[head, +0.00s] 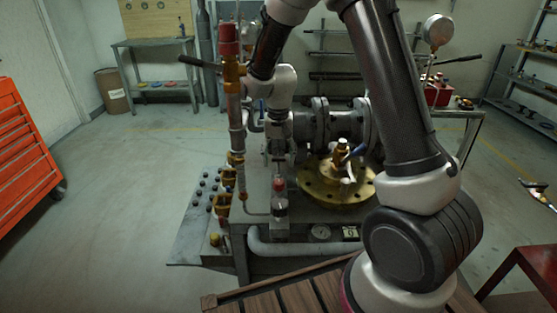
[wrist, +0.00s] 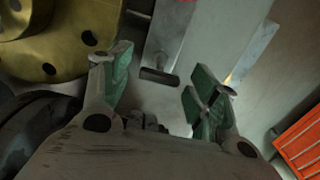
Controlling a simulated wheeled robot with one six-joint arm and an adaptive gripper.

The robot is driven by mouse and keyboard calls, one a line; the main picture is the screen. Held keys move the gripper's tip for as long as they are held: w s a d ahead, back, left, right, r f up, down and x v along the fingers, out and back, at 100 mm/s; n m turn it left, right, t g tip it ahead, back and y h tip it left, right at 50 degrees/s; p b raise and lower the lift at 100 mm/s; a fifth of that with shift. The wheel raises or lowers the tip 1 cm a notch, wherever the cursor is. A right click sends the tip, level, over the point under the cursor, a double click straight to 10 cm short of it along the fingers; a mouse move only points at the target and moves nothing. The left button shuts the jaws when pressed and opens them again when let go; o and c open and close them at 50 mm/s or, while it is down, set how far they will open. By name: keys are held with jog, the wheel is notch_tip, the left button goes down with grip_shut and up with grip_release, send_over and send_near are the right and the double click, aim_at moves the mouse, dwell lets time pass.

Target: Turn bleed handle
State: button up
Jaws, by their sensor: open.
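My gripper (wrist: 158,72) is open and empty, with its green-padded fingers spread apart in the wrist view. A short dark bar (wrist: 159,77) shows between the fingertips, against the end of a flat grey metal piece (wrist: 170,35). It may be the bleed handle, but I cannot tell for sure, nor how far it lies beyond the fingertips. In the head view my gripper (head: 279,150) points down beside the grey valve pipework (head: 340,124), above a small red-capped fitting (head: 279,184). My arm hides part of the valve there.
A brass flange (head: 328,190) lies right of my gripper; it fills the upper left of the wrist view (wrist: 35,55). A tall red-topped brass pipe (head: 229,50) stands close on the left. A red tool cabinet (head: 25,145) is far left.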

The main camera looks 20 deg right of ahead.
jog(key=shift+f, duration=0.6)
jog(key=shift+c, duration=0.4)
jog(key=c, duration=1)
jog(key=shift+o, duration=0.2)
